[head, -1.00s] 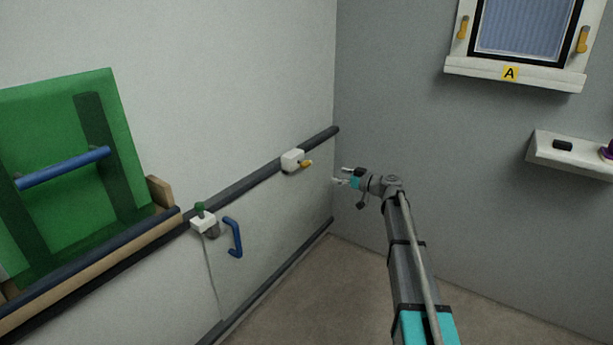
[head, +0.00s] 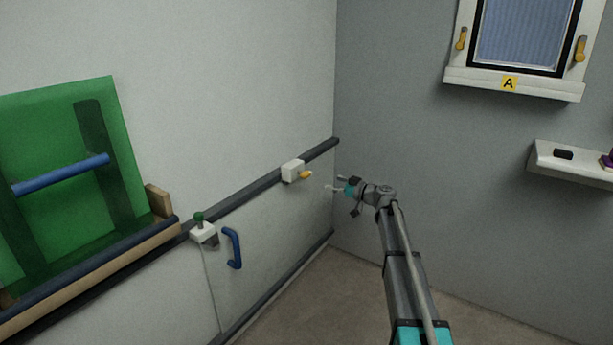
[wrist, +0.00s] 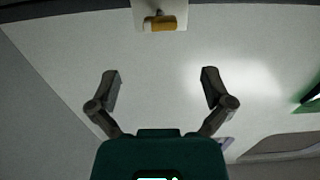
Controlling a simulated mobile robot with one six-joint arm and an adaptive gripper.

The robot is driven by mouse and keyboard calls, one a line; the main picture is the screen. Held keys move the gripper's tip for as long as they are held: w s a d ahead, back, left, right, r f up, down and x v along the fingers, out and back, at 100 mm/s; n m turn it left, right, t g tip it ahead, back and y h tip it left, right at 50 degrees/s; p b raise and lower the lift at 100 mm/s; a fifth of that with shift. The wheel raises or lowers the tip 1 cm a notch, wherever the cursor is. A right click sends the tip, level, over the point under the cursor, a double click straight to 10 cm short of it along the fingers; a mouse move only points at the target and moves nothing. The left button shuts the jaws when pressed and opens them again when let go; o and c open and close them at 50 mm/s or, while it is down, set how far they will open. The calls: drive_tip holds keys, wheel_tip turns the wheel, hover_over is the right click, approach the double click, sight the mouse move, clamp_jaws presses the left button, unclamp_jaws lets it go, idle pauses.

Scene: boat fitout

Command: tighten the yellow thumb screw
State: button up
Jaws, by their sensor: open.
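The yellow thumb screw (head: 305,175) sticks out of a white block (head: 292,170) on the dark rail of the left wall, near the corner. It also shows in the wrist view (wrist: 161,23) at the top middle, beyond and between my fingers. My gripper (head: 335,184) is just right of the screw in the head view, with its fingers toward the wall. In the wrist view the gripper (wrist: 161,88) has its two fingers wide apart with nothing between them. The screw is clear of the fingers.
A blue handle (head: 232,248) and a white block with a green knob (head: 200,228) are on the left wall. A green panel (head: 60,180) leans at far left. A white shelf (head: 570,166) and a window (head: 525,35) are on the right wall. Visible floor is clear.

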sight(309, 175)
drive_tip(key=x, duration=1.1)
drive_tip(key=shift+w+a, duration=0.1)
drive_tip(key=shift+a, duration=0.15)
drive_tip(key=c, duration=1.1)
